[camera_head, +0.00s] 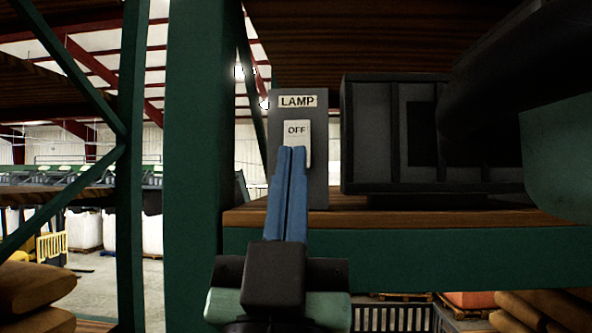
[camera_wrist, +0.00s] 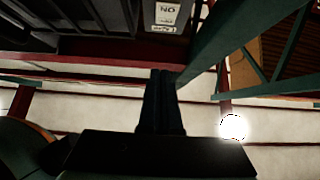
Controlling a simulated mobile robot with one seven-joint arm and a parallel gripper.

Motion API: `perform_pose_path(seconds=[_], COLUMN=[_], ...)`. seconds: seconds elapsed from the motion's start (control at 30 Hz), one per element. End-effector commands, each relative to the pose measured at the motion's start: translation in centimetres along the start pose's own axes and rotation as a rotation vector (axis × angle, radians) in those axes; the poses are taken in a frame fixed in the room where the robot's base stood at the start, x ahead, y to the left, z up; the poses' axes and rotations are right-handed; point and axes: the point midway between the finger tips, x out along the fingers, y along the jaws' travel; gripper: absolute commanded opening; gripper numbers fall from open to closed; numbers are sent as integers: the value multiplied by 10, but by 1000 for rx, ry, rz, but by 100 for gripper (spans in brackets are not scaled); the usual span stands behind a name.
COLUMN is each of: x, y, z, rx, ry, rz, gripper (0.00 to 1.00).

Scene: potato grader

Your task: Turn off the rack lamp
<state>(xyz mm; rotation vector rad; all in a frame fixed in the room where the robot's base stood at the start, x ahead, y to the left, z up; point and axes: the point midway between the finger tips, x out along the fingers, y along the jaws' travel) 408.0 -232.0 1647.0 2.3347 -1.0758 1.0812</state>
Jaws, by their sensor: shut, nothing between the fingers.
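The lamp switch is a grey box (camera_head: 314,180) with a LAMP label at its top, standing at the left end of a rack shelf. Its white rocker (camera_head: 298,130) shows the word OFF on its upper part in the head view. My gripper (camera_head: 291,150) is shut and empty, its blue fingers pointing up and overlapping the rocker's lower part. In the wrist view the rocker (camera_wrist: 167,14) appears upside down at the top edge, beyond the dark fingertips (camera_wrist: 163,72), with a gap between them in the picture. Whether they touch is unclear.
A dark ribbed box (camera_head: 370,135) stands right of the switch on the wooden shelf (camera_head: 250,216). A green rack post (camera_head: 203,170) rises close on the left. A large dark shape covers the upper right. Brown sacks (camera_head: 35,290) lie at the lower left.

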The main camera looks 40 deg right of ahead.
Motion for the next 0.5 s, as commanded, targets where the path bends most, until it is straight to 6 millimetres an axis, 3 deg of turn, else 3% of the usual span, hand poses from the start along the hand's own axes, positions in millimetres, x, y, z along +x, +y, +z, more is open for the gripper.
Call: perform_pose_path(seconds=[0.03,0.2,0.5], x=[-13,-29,-32], y=[0,0,0], z=[1,-6,-8], rx=[2,0,-1], ry=[1,1,-1], rz=[-1,0,0], gripper=[0,0,0])
